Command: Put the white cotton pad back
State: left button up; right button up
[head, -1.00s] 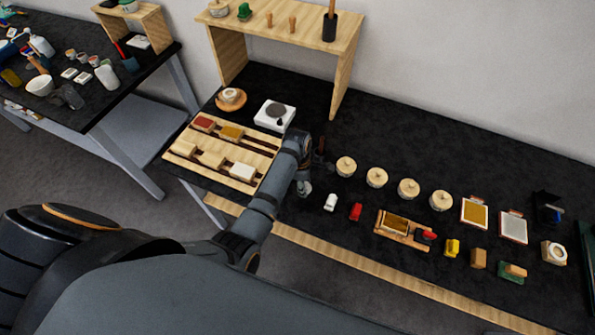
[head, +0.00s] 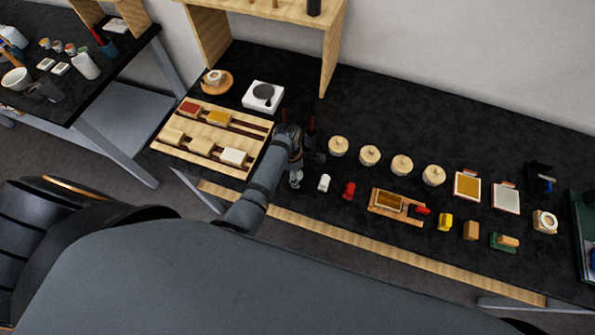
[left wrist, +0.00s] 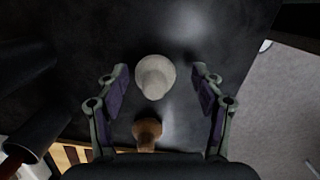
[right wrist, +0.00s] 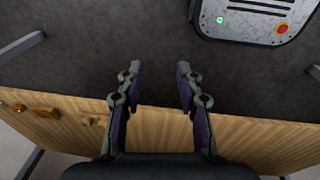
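My left gripper (left wrist: 160,72) is open, pointing down over the bench. A pale, round, stubby piece (left wrist: 155,78) stands between its spread fingers without visible contact; I take it for the white cotton pad. A smaller white piece (head: 324,183) stands to the right, and a white block (head: 233,156) lies on the wooden tray (head: 184,153). My right gripper (right wrist: 160,66) is open and empty, above the floor near a wooden edge.
Several lidded pots (head: 369,155) stand behind a row of small items, including a red piece (head: 349,190) and a wooden holder (head: 397,206). Dark upright cylinders (left wrist: 25,145) stand close to the left gripper.

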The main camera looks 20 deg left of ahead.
pick_arm(q)
jog(key=shift+w+a, duration=0.15)
jog(key=shift+w+a+f, duration=0.1)
jog(key=shift+r, duration=0.2)
jog(key=r+b, duration=0.1)
jog(key=r, duration=0.6)
jog(key=a+r+b, duration=0.1)
jog(key=r, duration=0.2)
jog(key=shift+a+r+b, duration=0.1)
jog(key=shift+r+b, duration=0.05)
jog(key=shift+b, duration=0.2)
jog(key=shift+s+r, duration=0.2)
jog(key=shift+r, duration=0.5)
pick_arm(e)
jog(key=f, duration=0.1)
jog(key=a+f, duration=0.1)
jog(key=shift+s+f, duration=0.1)
jog(key=shift+f, duration=0.3)
jog(key=shift+d, duration=0.1)
pick_arm(q)
jog(key=shift+f, duration=0.1)
